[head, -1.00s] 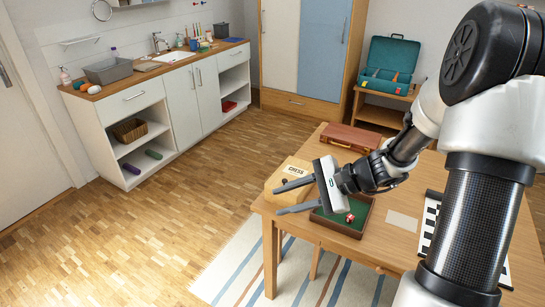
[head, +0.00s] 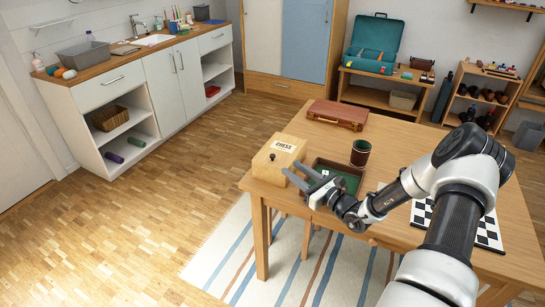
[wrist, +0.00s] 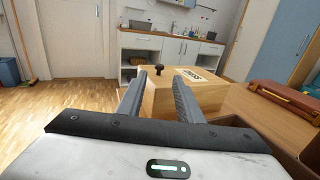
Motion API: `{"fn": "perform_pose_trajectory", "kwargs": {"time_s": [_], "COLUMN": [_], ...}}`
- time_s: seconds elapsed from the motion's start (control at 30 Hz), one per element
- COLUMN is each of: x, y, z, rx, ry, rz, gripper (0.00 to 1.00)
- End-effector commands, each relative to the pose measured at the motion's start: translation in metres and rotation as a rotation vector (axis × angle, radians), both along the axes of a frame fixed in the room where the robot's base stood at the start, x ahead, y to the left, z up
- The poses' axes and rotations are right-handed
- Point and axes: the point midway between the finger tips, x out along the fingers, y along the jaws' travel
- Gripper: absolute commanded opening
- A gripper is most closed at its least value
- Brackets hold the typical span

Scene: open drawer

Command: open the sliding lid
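A light wooden box (head: 272,167) marked CHESS stands at the near left corner of the table. Its flat top, which appears to be the lid (head: 284,147), looks closed and has a small black knob (head: 273,157). In the wrist view the box (wrist: 190,97) is straight ahead, and the knob (wrist: 164,70) shows between my fingers. My gripper (head: 291,168) is open and empty, its fingers pointing at the box from the right. Whether the fingertips touch the box I cannot tell.
A dark-rimmed tray with green lining (head: 347,169) lies right beside the box, partly under my gripper. A dark cup (head: 361,153), a brown case (head: 338,115) and a chequered board (head: 487,232) are also on the table (head: 393,150). Open floor lies left of the table.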

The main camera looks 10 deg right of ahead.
Motion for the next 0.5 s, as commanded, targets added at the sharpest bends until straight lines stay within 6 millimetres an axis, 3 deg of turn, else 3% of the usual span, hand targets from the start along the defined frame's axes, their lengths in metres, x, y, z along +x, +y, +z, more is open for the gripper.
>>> {"fn": "perform_pose_trajectory", "kwargs": {"time_s": [0.3, 0.5], "x": [0.059, 0.085], "y": [0.038, 0.053], "z": [-0.002, -0.001], "rx": [-0.002, -0.003], "ry": [-0.001, -0.002], "rz": [0.003, 0.003], "gripper": [0.33, 0.33]}}
